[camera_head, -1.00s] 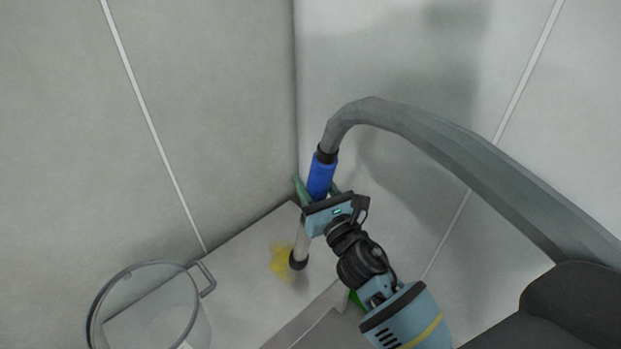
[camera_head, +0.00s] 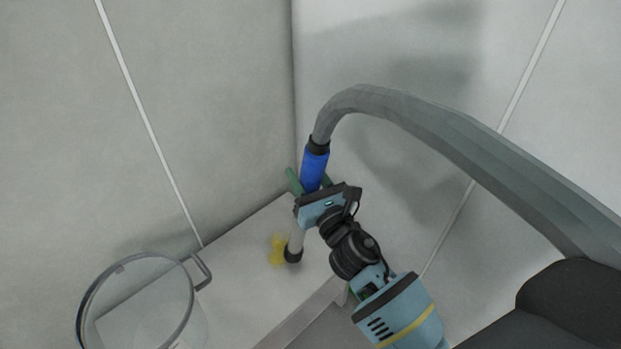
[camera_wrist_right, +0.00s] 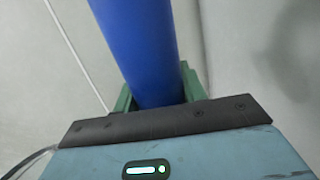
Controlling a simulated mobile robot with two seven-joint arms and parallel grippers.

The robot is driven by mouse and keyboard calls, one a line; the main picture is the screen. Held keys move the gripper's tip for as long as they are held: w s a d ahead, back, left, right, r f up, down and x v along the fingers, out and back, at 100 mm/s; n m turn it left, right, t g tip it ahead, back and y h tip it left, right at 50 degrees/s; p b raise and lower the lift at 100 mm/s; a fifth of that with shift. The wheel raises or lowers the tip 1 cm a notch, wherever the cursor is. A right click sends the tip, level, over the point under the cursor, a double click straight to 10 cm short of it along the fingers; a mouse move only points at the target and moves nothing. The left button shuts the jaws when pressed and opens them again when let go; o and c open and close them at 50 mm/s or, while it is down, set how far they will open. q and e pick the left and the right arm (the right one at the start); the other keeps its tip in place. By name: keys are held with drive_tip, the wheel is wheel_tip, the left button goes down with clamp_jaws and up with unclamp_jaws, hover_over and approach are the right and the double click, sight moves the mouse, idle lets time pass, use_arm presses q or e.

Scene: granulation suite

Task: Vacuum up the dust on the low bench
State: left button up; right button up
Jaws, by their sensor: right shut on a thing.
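A patch of yellow dust (camera_head: 277,250) lies on the pale low bench (camera_head: 245,293), near the corner of the walls. My right gripper (camera_head: 311,190) is shut on the blue grip of the vacuum wand (camera_head: 314,166), with a green finger on each side. The blue grip also fills the middle of the right wrist view (camera_wrist_right: 142,50). The wand's grey tube runs down to a dark nozzle (camera_head: 293,255), just right of the dust; whether it touches the bench I cannot tell. A thick grey hose (camera_head: 430,122) arcs from the wand's top to the right. My left gripper is not in view.
A clear round container (camera_head: 140,310) with a grey rim and side handle (camera_head: 203,270) stands at the lower left. Grey walls meet behind the bench. A dark rounded body (camera_head: 570,300) sits at the lower right under the hose.

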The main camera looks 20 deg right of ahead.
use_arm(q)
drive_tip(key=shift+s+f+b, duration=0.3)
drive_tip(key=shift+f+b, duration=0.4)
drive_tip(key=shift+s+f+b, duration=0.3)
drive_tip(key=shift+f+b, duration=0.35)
use_arm(e)
drive_tip(key=w+a, duration=0.3)
drive_tip(key=w, duration=0.5)
drive_tip(key=shift+w+a+r, duration=0.1)
drive_tip(key=shift+a, duration=0.05)
drive_tip(key=shift+s+a, duration=0.25)
drive_tip(key=shift+a, duration=0.35)
